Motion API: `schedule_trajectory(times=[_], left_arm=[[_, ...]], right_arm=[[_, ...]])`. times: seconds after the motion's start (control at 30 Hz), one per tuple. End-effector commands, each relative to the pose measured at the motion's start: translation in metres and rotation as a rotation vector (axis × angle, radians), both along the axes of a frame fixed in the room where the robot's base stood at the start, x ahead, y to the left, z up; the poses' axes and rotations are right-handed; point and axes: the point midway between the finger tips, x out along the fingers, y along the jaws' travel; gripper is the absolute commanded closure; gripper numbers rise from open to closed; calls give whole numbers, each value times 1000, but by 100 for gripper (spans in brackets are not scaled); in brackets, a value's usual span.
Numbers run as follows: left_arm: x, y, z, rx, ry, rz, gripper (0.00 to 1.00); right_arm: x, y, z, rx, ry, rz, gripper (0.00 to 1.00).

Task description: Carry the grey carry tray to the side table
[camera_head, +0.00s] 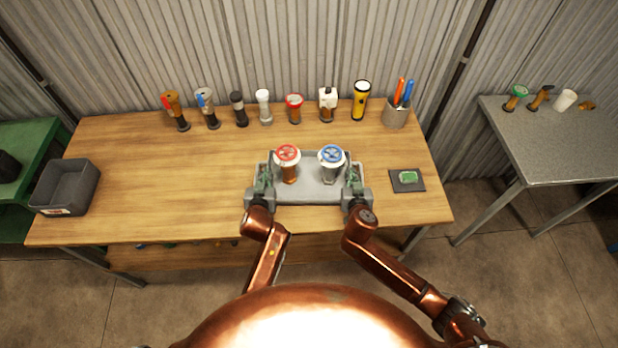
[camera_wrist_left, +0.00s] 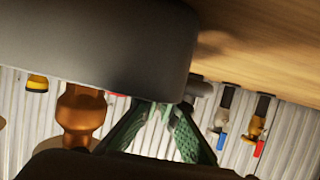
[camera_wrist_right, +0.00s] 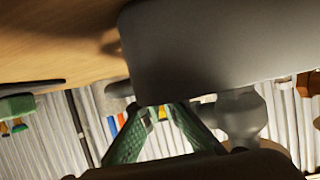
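The grey carry tray (camera_head: 309,191) is at the front middle of the wooden workbench, looking level. On it stand a brass valve with a red handwheel (camera_head: 288,156) and a grey valve with a blue handwheel (camera_head: 330,157). My left gripper (camera_head: 265,176) is shut on the tray's left end, and my right gripper (camera_head: 352,176) is shut on its right end. The wrist views show green fingers converging at the tray's edge; the tray hides the exact contact. I cannot tell whether the tray touches the bench. The grey side table (camera_head: 560,142) stands at the right.
Several valves and torches and a cup of pens (camera_head: 396,114) line the bench's back edge. A dark bin (camera_head: 65,187) is at its left, a black pad with a green item (camera_head: 407,180) right of the tray. The side table's front is clear; small items line its back. Floor separates both tables.

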Motion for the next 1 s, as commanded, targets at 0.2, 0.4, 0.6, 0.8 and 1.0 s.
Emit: schedule_trajectory(times=[0.2,0.4,0.6,0.8,1.0], left_arm=[[0,1,0,1,0,2,100],[0,1,0,1,0,2,100],[1,1,4,1,-6,1,100],[1,1,15,2,-10,1,100],[1,1,34,1,-18,1,100]], right_arm=[[0,-1,0,0,0,-1,100],[0,-1,0,-1,0,-2,100],[1,0,4,0,-5,-1,100],[1,-1,14,0,-9,-1,100],[1,-1,34,-1,-17,-2,100]])
